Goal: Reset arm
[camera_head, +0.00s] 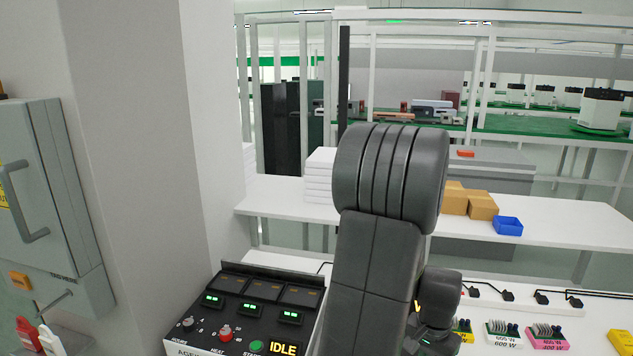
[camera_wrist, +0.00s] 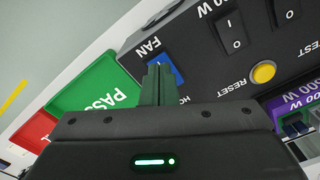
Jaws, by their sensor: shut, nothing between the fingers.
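My arm (camera_head: 375,250) rises in the middle of the head view, dark grey and folded. The fingertips do not show clearly there. In the wrist view my gripper (camera_wrist: 158,82) is shut and empty, its two fingers together. Beyond the fingers is a black control box (camera_wrist: 200,70) with a FAN label, a blue switch (camera_wrist: 166,68), a yellow RESET button (camera_wrist: 263,73) and a black rocker switch (camera_wrist: 230,30). Whether the fingers touch the box cannot be told.
A green PASS tray (camera_wrist: 95,97) and a red tray (camera_wrist: 30,130) lie left of the fingers. A black panel with an IDLE display (camera_head: 284,347) stands left of my arm. Coloured blocks (camera_head: 547,336) lie at right. A grey cabinet (camera_head: 45,200) hangs at far left.

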